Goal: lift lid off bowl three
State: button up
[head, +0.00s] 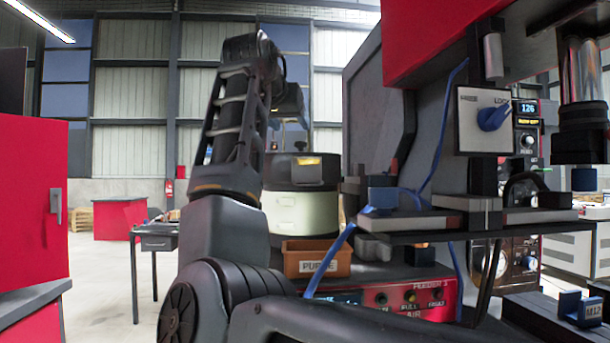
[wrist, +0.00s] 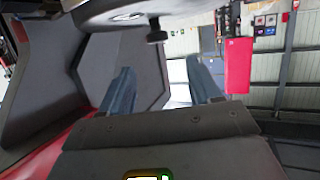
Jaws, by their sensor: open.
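Bowl three is the cream, drum-shaped feeder (head: 301,212) with a dark upper part, behind the red box marked FEEDER 3 (head: 436,291) in the head view. A yellow-lit patch shows on its dark upper part. In the wrist view a pale, shiny round edge, seemingly the lid (wrist: 100,12), crosses the top. A dark knob (wrist: 156,31) stands out from it. My gripper (wrist: 158,68) is open, with two blue-grey fingers apart and nothing between them. The knob lies beyond the fingertips, roughly in line with the gap. In the head view my arm partly covers the feeder's left side.
An orange bin (head: 317,259) marked PURGE sits before the bowl. A grey panel (head: 379,110) rises close on the right, with a shelf (head: 420,223) and blue cables in front. A red cabinet (head: 34,200) stands at left.

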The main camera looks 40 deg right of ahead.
jog(key=shift+x, duration=1.1)
jog(key=shift+f+p+x, duration=0.2)
jog(key=shift+p+x, duration=0.05)
jog(key=shift+x, duration=1.2)
jog(key=shift+f+p+x, duration=0.2)
jog(key=shift+x, duration=1.25)
jog(key=shift+s, duration=0.2)
grip_shut()
